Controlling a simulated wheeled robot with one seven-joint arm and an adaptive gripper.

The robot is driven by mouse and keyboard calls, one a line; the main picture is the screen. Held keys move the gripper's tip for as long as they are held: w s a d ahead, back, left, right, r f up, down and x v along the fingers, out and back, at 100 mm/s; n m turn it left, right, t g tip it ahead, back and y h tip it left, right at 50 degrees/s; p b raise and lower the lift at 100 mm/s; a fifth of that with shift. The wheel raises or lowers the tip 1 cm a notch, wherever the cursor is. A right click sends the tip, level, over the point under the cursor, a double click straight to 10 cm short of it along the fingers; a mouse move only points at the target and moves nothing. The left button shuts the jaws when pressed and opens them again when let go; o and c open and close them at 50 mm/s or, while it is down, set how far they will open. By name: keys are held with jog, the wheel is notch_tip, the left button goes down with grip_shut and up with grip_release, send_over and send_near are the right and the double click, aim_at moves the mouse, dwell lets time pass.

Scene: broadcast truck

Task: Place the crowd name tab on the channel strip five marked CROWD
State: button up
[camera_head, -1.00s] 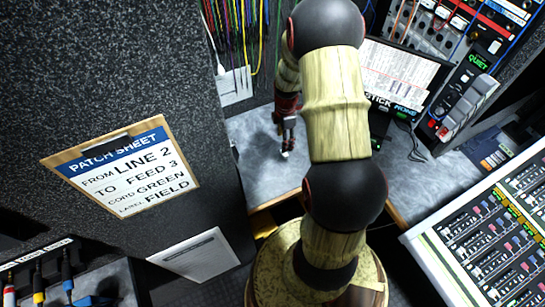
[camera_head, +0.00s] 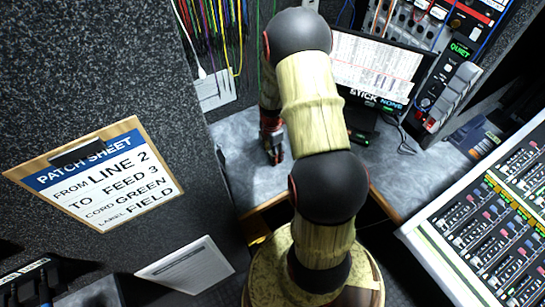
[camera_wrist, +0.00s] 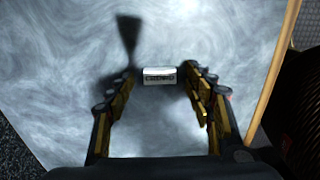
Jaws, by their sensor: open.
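The crowd name tab (camera_wrist: 160,76) is a small white block with dark lettering that looks like CROWD. In the wrist view it lies on the grey desk, between the fingertips of my open gripper (camera_wrist: 158,92), with no grip visible. In the head view my gripper (camera_head: 273,153) points down over the desk, and I cannot make out the tab there. The mixing console (camera_head: 455,238) stands at the lower right with rows of channel strips. The strip marked CROWD cannot be read at this size.
The grey desk (camera_head: 232,150) is mostly clear around my gripper. A screen (camera_head: 370,65) and a rack panel (camera_head: 440,95) stand behind it. A patch sheet clipboard (camera_head: 100,175) hangs on the dark wall at left. Coloured cords hang at the back.

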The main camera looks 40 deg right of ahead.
jog(key=shift+r, duration=0.1)
jog(key=c, duration=1)
jog(key=shift+r, duration=0.1)
jog(key=shift+c, duration=0.2)
